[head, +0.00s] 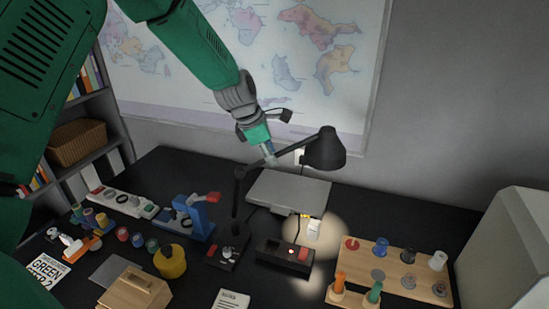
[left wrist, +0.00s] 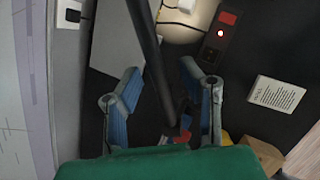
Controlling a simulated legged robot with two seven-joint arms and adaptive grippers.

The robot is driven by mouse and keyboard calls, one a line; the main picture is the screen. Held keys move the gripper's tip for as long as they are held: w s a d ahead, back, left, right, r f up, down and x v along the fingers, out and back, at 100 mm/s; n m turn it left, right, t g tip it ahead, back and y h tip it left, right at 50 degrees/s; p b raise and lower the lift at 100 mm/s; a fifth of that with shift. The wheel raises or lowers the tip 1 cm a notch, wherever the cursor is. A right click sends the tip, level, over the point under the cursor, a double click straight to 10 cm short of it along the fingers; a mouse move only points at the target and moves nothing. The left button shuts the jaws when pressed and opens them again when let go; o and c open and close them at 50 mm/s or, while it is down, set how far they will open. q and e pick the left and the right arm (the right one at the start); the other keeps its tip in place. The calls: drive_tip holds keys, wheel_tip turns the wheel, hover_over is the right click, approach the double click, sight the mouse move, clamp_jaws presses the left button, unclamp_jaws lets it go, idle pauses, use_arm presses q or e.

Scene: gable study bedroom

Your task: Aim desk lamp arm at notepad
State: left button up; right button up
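The black desk lamp has its shade (head: 325,149) at the right end of a slanted arm (head: 292,150), on an upright post over the desk. My left gripper (head: 269,156) is at the lamp arm. In the left wrist view its fingers (left wrist: 160,78) are apart, with the dark lamp arm (left wrist: 150,50) passing between them; contact cannot be told. My right gripper is out of view.
A grey closed laptop-like slab (head: 289,191) lies under the lamp arm. The switch box (head: 285,253) has a red button. A blue tool (head: 195,217), a yellow roll (head: 170,262), a wooden box (head: 135,289) and a peg board (head: 395,268) crowd the desk.

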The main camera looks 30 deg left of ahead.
use_arm(q)
drive_tip(key=shift+w+a+f, duration=0.15)
drive_tip(key=shift+a+f, duration=0.15)
drive_tip(key=shift+f, duration=0.25)
drive_tip(key=shift+w+a+f, duration=0.15)
drive_tip(key=shift+a+f, duration=0.1)
drive_tip(key=shift+f, duration=0.25)
drive_tip(key=shift+d+r, duration=0.1)
drive_tip(key=shift+d, duration=0.25)
drive_tip(key=shift+c, duration=0.3)
drive_tip(key=shift+d+r, duration=0.1)
drive_tip(key=shift+d, duration=0.1)
drive_tip(key=c, duration=0.7)
drive_tip(key=shift+d, duration=0.1)
clamp_jaws()
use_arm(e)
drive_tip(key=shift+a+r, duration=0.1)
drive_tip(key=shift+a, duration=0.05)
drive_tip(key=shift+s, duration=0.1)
